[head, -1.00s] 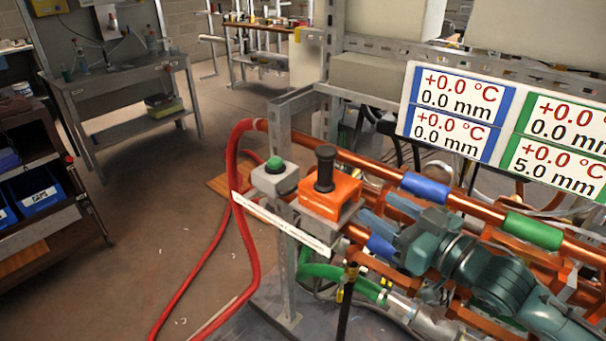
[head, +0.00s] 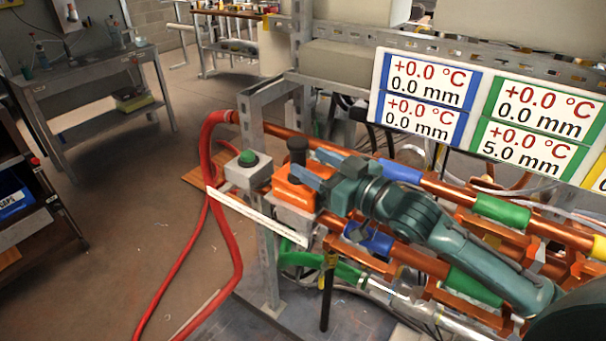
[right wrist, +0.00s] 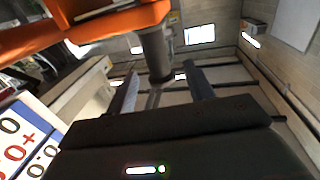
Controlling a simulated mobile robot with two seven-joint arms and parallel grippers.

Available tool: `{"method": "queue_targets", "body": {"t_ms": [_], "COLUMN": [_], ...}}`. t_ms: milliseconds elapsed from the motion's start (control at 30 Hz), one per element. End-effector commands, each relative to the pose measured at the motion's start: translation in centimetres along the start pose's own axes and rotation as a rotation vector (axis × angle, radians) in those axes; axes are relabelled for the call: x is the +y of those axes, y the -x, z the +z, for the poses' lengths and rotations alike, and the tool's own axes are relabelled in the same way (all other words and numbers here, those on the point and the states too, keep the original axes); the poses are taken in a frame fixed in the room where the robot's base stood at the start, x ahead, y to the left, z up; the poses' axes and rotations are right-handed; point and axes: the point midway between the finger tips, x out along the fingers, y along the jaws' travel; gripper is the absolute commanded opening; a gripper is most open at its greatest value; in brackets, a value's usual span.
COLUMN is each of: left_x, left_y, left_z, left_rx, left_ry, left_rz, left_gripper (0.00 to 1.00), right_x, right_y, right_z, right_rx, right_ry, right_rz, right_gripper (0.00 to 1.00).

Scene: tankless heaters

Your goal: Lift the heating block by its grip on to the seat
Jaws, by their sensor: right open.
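The heating block (head: 296,194) is orange with an upright black grip (head: 297,151). It rests on a grey support (head: 294,219) near the left end of the copper pipes. My right gripper (head: 315,168) is open, with its blue-grey fingers close to the grip from the right. In the right wrist view the grip (right wrist: 155,55) hangs from the orange block (right wrist: 110,24) and lies in line with the gap between the open fingers (right wrist: 160,88). Whether the fingers touch it I cannot tell. I cannot make out which part is the seat. My left gripper is not in view.
A grey box with a green button (head: 248,160) stands just left of the block. A white label strip (head: 256,218) runs below. Copper pipes with blue (head: 400,172) and green sleeves (head: 502,208) lie under my arm. Red hoses (head: 212,190) hang at left.

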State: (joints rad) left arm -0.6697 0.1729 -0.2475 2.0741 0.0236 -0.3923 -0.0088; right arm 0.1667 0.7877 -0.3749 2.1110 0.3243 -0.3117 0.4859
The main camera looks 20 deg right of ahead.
Motion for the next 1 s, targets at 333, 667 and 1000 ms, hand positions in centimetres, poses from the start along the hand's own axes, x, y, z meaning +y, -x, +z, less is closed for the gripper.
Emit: {"method": "queue_targets", "body": {"t_ms": [333,667,1000], "left_x": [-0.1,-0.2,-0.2], "left_y": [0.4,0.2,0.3], "left_z": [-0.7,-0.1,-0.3], "left_rx": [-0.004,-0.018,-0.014], "left_ry": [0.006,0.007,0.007], "left_rz": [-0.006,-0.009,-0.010], "left_gripper": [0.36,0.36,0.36], "right_x": [0.2,0.2,0.2], "right_y": [-4.5,-5.0,-5.0], "right_z": [0.6,0.7,0.7], "right_rx": [0.001,0.000,0.000], "right_ry": [-0.001,0.000,0.000], "right_rz": [0.000,0.000,0.000], "right_gripper": [0.53,0.51,0.23]}}
